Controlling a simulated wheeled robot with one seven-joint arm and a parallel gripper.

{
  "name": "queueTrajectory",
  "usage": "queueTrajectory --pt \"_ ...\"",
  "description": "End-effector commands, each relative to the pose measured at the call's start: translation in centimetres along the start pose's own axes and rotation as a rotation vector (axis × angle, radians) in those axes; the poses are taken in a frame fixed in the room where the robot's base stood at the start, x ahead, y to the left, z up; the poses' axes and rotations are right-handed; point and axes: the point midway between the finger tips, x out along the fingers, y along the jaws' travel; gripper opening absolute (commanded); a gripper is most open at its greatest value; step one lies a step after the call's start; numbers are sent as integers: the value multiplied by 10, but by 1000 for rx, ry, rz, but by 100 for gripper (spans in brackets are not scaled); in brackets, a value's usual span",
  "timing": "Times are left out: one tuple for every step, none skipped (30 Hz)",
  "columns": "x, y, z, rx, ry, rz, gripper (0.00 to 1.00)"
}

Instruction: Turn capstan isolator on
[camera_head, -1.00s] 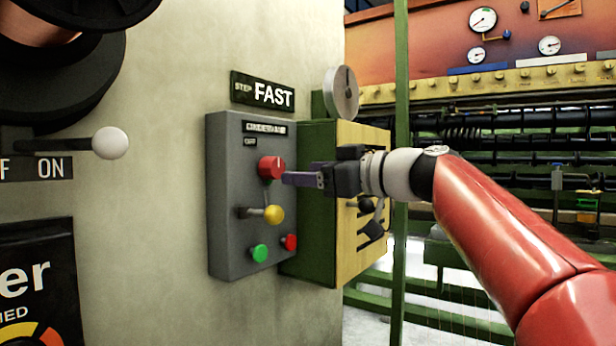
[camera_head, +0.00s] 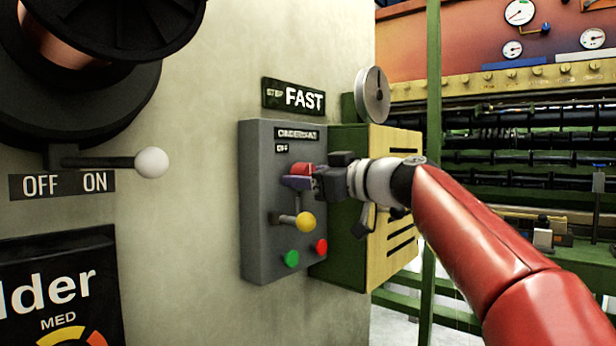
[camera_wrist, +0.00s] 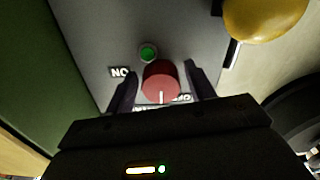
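A red rotary knob (camera_head: 302,168) sits on the front of a grey control box (camera_head: 262,225) on the wall. An OFF label is above it; the box's title plate is too blurred to read surely. My gripper (camera_head: 298,182) is at the knob and partly hides it in the head view. In the wrist view the red knob (camera_wrist: 160,82) lies between the two dark fingers of my gripper (camera_wrist: 161,70), with visible gaps on both sides. The knob's white mark points toward the picture's bottom, at a partly hidden label. An ON label (camera_wrist: 120,72) is to its left.
Below the knob are a yellow-balled lever (camera_head: 305,221), a green button (camera_head: 291,259) and a red button (camera_head: 321,246). A green and yellow cabinet (camera_head: 345,200) adjoins the box. At left, a white-balled lever (camera_head: 151,162) stands above an OFF/ON plate (camera_head: 62,184).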

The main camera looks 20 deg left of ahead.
Motion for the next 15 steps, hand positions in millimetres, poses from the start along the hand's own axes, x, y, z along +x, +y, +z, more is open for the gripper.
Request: queueTrajectory --pt "0 0 0 0 0 0 47" --pt "0 0 0 0 0 0 43" --pt "0 0 0 0 0 0 38" --pt "0 0 0 0 0 0 34" --pt "0 0 0 0 0 0 30" --pt "0 0 0 0 0 0 25" --pt "0 0 0 0 0 0 21" --pt "0 0 0 0 0 0 18" --pt "0 0 0 0 0 0 18" --pt "0 0 0 1 0 0 18" --pt "0 0 0 2 0 1 18" --pt "0 0 0 5 0 1 18" --pt "0 0 0 9 0 1 18" --pt "0 0 0 14 0 1 18" --pt "0 0 0 22 0 1 18"
